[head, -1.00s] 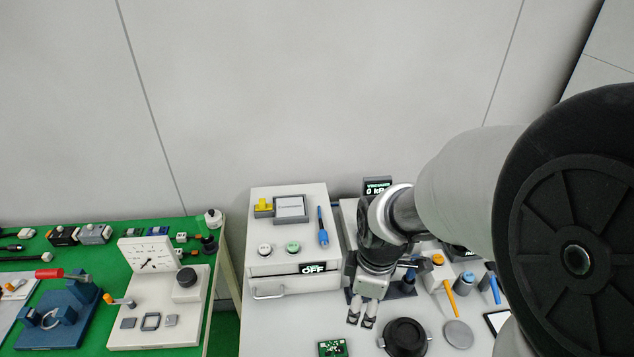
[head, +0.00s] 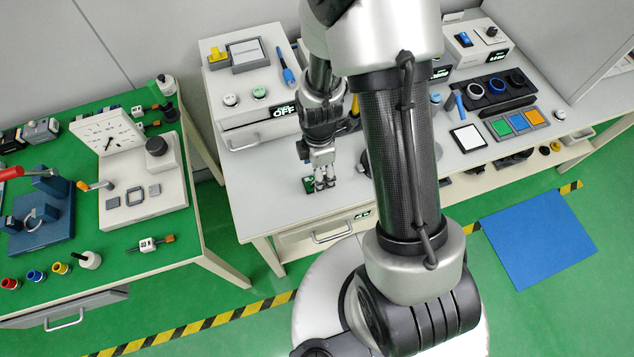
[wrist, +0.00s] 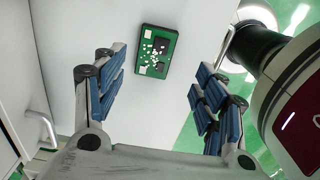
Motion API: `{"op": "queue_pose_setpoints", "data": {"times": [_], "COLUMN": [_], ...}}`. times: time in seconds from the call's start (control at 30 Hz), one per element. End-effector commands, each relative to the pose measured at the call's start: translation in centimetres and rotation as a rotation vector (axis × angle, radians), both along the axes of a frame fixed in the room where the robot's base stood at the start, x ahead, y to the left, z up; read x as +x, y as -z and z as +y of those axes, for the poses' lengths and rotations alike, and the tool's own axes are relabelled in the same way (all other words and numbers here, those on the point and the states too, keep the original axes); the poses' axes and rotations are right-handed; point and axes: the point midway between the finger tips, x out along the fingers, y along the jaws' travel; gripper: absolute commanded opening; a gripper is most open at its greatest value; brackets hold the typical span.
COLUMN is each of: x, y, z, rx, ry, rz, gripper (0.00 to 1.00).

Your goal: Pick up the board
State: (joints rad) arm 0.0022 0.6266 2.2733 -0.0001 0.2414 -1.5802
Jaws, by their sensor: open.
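The board (wrist: 156,52) is a small green circuit board with a dark rim and white and dark parts. It lies flat on the light grey table top. In the wrist view it sits beyond my fingertips, between their lines. In the head view only part of the board (head: 309,185) shows, just left of my fingertips; the rest is hidden by my gripper. My gripper (head: 325,184) points down above the table near the board. In the wrist view my gripper (wrist: 160,85) is open, with blue-padded fingers wide apart and nothing between them.
A grey box with a drawer and an OFF display (head: 283,109) stands behind the board. The table's front edge and a drawer handle (head: 332,234) lie close in front. A green bench (head: 105,190) stands to the left. My arm hides part of the table to the right.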

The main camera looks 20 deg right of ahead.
Motion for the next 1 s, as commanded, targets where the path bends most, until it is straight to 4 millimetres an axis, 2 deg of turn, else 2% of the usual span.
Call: {"op": "queue_pose_setpoints", "data": {"times": [0.27,0.53,0.8,1.0], "x": [0.2,0.7,0.8,0.8], "y": [1.7,5.7,5.8,5.8], "z": [0.0,0.0,0.0,0.0], "rx": [0.0,0.0,0.0,0.0], "ry": [0.001,0.001,0.001,0.001], "rz": [0.001,0.002,0.0,0.0], "gripper": [0.65,0.65,0.64,0.51]}}
